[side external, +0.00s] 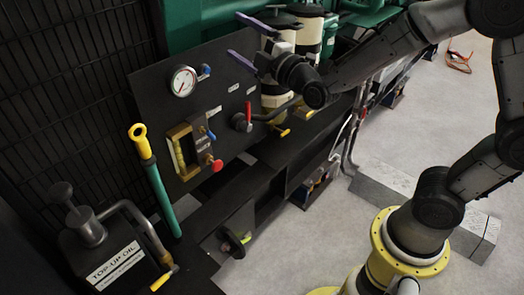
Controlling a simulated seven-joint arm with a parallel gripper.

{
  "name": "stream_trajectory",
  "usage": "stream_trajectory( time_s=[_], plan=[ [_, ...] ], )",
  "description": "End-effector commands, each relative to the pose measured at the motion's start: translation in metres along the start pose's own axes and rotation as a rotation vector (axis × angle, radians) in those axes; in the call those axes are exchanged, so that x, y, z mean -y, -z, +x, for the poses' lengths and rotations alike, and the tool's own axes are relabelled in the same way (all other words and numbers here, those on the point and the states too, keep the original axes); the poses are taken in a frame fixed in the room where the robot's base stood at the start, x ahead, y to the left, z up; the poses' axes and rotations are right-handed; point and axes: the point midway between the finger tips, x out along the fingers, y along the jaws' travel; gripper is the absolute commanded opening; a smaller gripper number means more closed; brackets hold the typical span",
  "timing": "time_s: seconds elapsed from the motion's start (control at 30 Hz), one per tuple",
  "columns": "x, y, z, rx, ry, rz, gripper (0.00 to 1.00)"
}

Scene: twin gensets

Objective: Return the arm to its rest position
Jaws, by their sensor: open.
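My gripper (244,40) is in the upper middle of the side external view. Its two purple fingers are spread wide apart and point left, with nothing between them. It hangs in front of the upper right part of the dark panel (150,75), above the red-handled valve (243,118). I cannot tell how far it is from the panel. My arm reaches in from the right, from its yellow-ringed base on the floor.
The panel carries a pressure gauge (184,82) and a yellow-framed unit with a red knob (217,165). A green dipstick tube with a yellow handle (138,135) stands left. A top-up oil can (110,255) sits lower left. Filters (308,35) stand behind my gripper. Grey floor (290,250) is open in front.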

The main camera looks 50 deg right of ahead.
Motion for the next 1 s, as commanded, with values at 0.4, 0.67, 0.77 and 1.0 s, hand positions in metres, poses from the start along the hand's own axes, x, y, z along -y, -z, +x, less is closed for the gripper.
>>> stream_trajectory(
  time_s=[0.4,0.67,0.77,1.0],
  plan=[
    [-0.070,-0.004,-0.101,0.098,0.354,0.532,0.94],
    [-0.040,-0.018,-0.198,0.356,0.624,0.829,0.94],
    [-0.019,-0.026,-0.238,0.510,0.728,0.930,0.94],
    [0.025,-0.042,-0.312,0.903,0.907,1.080,0.94]
  ],
)
